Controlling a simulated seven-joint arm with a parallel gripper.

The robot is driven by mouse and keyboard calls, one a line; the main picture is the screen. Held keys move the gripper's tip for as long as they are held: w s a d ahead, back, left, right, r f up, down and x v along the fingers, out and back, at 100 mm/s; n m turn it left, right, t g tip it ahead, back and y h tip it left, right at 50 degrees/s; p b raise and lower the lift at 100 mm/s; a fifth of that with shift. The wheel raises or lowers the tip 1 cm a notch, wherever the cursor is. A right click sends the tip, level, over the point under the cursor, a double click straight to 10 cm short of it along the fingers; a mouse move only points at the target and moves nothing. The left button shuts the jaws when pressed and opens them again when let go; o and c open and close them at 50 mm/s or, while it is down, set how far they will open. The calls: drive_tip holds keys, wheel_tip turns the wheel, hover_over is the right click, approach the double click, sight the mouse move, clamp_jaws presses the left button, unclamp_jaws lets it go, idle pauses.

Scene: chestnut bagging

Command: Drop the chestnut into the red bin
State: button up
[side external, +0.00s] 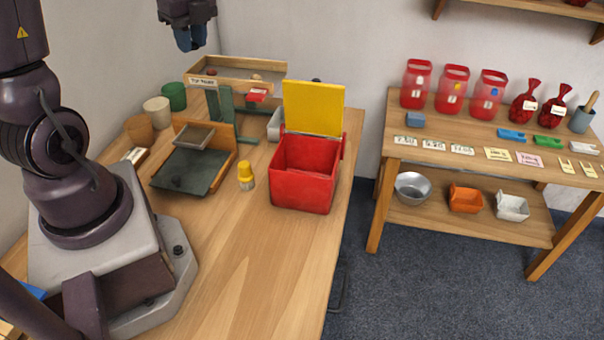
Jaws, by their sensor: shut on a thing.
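The red bin (302,188) stands near the right edge of the wooden table. Its yellow lid (314,108) is raised at the back, so the bin is open at the top. My gripper (189,42) hangs at the top of the view, high above the back of the table, left of the bin and apart from it. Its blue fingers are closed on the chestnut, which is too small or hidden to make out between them. Small brown pieces lie in the wooden tray (240,86) below; I cannot tell exactly what they are.
A yellow-capped bottle (246,176) stands just left of the bin. A dark sloped board (188,172), a green stand (221,106) and several cups (157,111) fill the table's left and back. The front of the table is clear. A shelf table (480,170) stands at right.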

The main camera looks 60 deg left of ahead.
drive_tip(key=w+d+f+m, duration=0.15)
drive_tip(key=w+d, duration=0.45)
drive_tip(key=d, duration=0.6)
drive_tip(key=w+d+f+m, duration=0.1)
drive_tip(key=w+d+f, duration=0.35)
drive_tip(key=d, duration=0.75)
drive_tip(key=shift+w+a+f+n, duration=0.1)
drive_tip(key=shift+w+f+n, duration=0.25)
drive_tip(key=shift+f, duration=0.3)
drive_tip(key=shift+w+d+f+n, duration=0.1)
drive_tip(key=shift+w+f+n, duration=0.15)
drive_tip(key=shift+f+n, duration=0.35)
drive_tip(key=shift+w+a+f+n, duration=0.1)
drive_tip(key=shift+w+f+n, duration=0.2)
drive_tip(key=shift+f, duration=0.45)
drive_tip(key=o, duration=1)
drive_tip(key=shift+r, duration=0.1)
